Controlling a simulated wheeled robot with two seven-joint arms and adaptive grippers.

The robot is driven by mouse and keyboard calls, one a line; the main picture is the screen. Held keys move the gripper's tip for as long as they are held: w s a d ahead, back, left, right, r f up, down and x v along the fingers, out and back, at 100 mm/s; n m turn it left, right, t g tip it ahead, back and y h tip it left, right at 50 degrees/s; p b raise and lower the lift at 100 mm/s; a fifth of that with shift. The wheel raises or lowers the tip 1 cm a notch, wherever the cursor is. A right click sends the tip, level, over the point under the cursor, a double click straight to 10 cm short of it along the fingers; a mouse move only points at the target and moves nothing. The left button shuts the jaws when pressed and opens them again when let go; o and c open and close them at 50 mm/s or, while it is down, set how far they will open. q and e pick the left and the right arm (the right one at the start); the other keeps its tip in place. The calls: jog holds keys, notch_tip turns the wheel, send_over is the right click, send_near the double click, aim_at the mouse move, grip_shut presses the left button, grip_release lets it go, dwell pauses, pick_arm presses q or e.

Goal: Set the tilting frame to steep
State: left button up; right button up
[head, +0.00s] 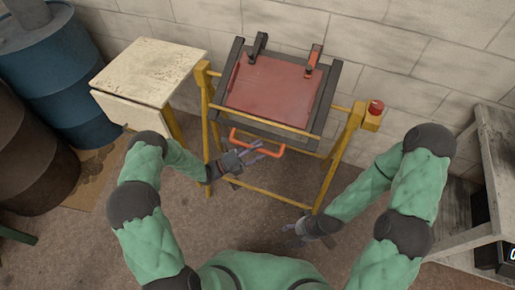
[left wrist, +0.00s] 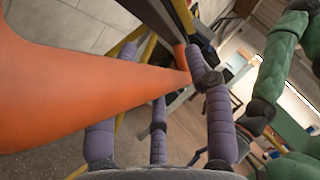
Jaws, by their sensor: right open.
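The tilting frame (head: 331,85) is a dark rim around a dull red panel (head: 268,92), held in a yellow stand (head: 332,165). Its exact tilt is hard to judge from above. An orange handle (head: 272,149) hangs at its front edge. My left gripper (head: 259,151) is at this handle, with its fingers apart. In the left wrist view the orange handle (left wrist: 85,90) crosses close to the camera and covers part of one purple finger. I cannot tell whether they touch.
A black piece (head: 259,45) and a red one (head: 314,57) sit on the frame's top edge. A pale cabinet (head: 150,72) and blue drum (head: 52,75) stand left, a grey bench (head: 500,155) right. Floor in front is clear.

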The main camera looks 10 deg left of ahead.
pick_arm(q)
jog(key=shift+a, duration=0.1)
jog(key=v, duration=1.2)
jog(key=s+d+f+m+g+y+p, duration=0.1)
jog(key=s+d+f+m+g+y, duration=0.15)
jog(key=s+d+m+g, duration=0.3)
jog(key=s+d+f+m+g+y, duration=0.2)
jog(key=s+d+f+m+g, duration=0.25)
jog(key=s+m+g, duration=0.2)
jog(key=s+m+t+y+p, duration=0.1)
jog(key=s+m+y, duration=0.3)
jog(key=m, duration=0.7)
jog(key=s+a+f+m+t+y+p, duration=0.1)
jog(key=s+m+y, duration=0.3)
jog(key=m, duration=0.8)
jog(key=shift+a+f+y, duration=0.15)
jog(key=shift+a+y, duration=0.15)
jog(key=shift+y, duration=0.95)
